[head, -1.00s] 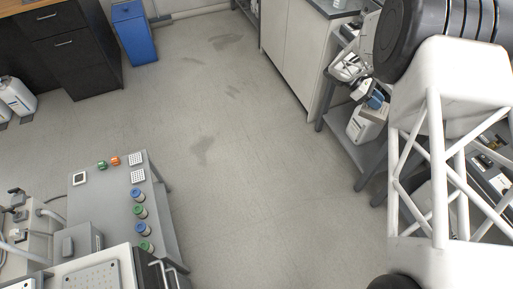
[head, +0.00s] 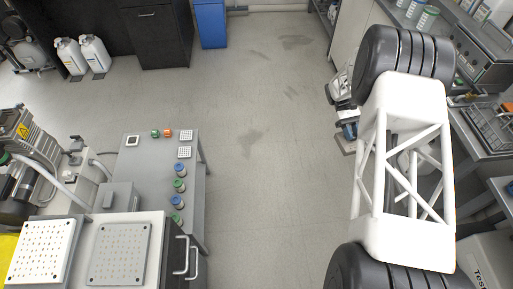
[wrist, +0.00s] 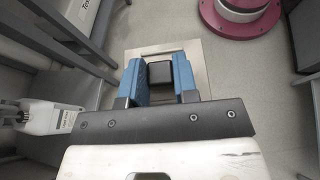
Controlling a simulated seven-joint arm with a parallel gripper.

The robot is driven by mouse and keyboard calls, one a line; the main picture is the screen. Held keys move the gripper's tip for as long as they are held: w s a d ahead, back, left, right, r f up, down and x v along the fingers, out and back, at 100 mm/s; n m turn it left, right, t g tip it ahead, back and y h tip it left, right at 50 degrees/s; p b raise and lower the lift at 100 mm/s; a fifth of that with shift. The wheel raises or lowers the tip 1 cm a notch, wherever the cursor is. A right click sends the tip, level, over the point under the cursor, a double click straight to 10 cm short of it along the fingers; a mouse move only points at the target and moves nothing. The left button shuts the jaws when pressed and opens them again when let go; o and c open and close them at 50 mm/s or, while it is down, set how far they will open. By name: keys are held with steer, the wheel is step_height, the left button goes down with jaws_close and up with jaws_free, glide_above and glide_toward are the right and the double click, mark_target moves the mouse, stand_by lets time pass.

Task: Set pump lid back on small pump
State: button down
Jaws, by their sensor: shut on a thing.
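My gripper (wrist: 160,76) has two blue fingers closed on the sides of a dark, square block in the wrist view. The block looks like the knob of a flat, pale square plate (wrist: 198,55) just beyond the fingertips, probably the pump lid. In the head view my gripper (head: 350,129) hangs over the right part of the floor. A bit of the pale lid (head: 344,147) shows below it, partly hidden by my arm. I cannot tell for sure which machine is the small pump.
A grey bench (head: 150,172) with buttons and several capped knobs stands left, behind a cabinet bearing two perforated plates (head: 118,252). A machine with a yellow warning label (head: 22,130) is at far left. Benches with equipment (head: 487,65) line the right. The middle floor (head: 250,170) is clear.

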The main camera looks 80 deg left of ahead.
steer(key=s+a+f+m+g+y, duration=0.4)
steer(key=s+a+m+g, duration=0.15)
steer(key=s, duration=1.95)
steer(key=s+a+f+m+g+y, duration=0.45)
steer(key=s+m, duration=0.25)
steer(key=s, duration=1.7)
steer(key=s+a+f+m+g+y, duration=0.45)
steer(key=s+m+g, duration=0.2)
steer(key=s, duration=1.85)
steer(key=m, duration=0.1)
glide_above(147, 183)
steer(key=shift+f, duration=0.9)
steer(key=shift+f, duration=0.15)
steer(key=shift+f, duration=2.35)
steer(key=shift+f, duration=0.1)
